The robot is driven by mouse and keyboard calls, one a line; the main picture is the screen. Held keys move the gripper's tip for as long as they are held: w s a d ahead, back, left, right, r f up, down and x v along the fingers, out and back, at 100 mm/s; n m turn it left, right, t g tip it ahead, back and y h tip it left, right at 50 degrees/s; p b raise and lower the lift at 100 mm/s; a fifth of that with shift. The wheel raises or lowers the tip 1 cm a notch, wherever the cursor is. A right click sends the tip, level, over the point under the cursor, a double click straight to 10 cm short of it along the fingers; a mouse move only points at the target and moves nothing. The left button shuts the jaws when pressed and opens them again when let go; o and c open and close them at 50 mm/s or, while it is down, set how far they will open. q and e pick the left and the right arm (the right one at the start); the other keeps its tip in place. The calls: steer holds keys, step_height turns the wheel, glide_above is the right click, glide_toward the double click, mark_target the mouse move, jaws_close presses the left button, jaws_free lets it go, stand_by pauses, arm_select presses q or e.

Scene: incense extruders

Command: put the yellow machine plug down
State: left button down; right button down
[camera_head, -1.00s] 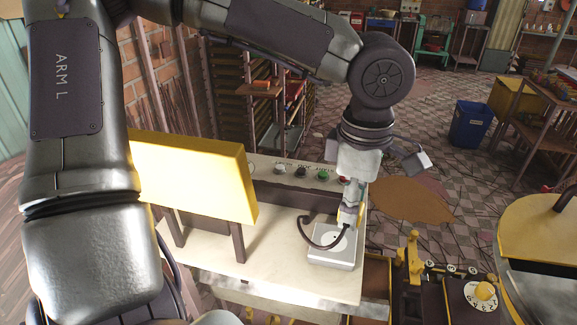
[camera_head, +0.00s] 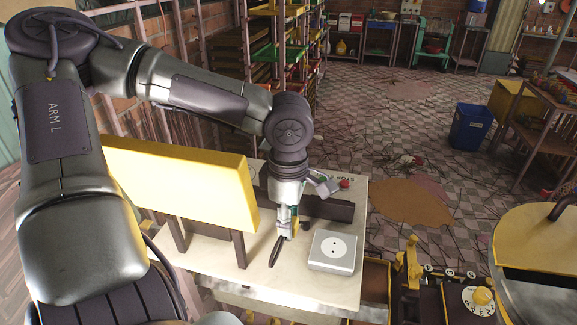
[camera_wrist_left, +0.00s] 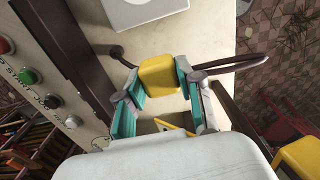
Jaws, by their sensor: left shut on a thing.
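My left gripper (camera_head: 286,232) is low over the pale tabletop, left of the white socket block. In the left wrist view its teal-padded fingers (camera_wrist_left: 158,92) are shut on the yellow machine plug (camera_wrist_left: 159,76), and a dark cord (camera_wrist_left: 235,66) runs from it. In the head view the plug is mostly hidden by the fingers, and the cord (camera_head: 275,252) hangs down to the table. The socket block (camera_head: 332,252) is empty, with its two holes showing; its edge also shows in the wrist view (camera_wrist_left: 140,12). I cannot tell whether the plug touches the table. My right gripper is not in view.
The pale tabletop (camera_head: 285,285) is clear in front of the gripper. A yellow panel (camera_head: 185,180) on dark legs stands to the left. A control strip with buttons (camera_wrist_left: 28,77) lies behind the gripper.

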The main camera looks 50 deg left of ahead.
mark_target(289, 244)
arm_select(q)
steer(key=shift+f, duration=1.4)
steer(key=shift+f+b, duration=0.4)
steer(key=shift+f, duration=0.2)
steer(key=c, duration=0.7)
jaws_free()
steer(key=shift+c, duration=0.2)
steer(key=shift+r, duration=0.1)
step_height(289, 244, up, 13)
steer(key=shift+r+p, duration=0.1)
steer(key=shift+p, duration=0.35)
steer(key=shift+d, duration=0.1)
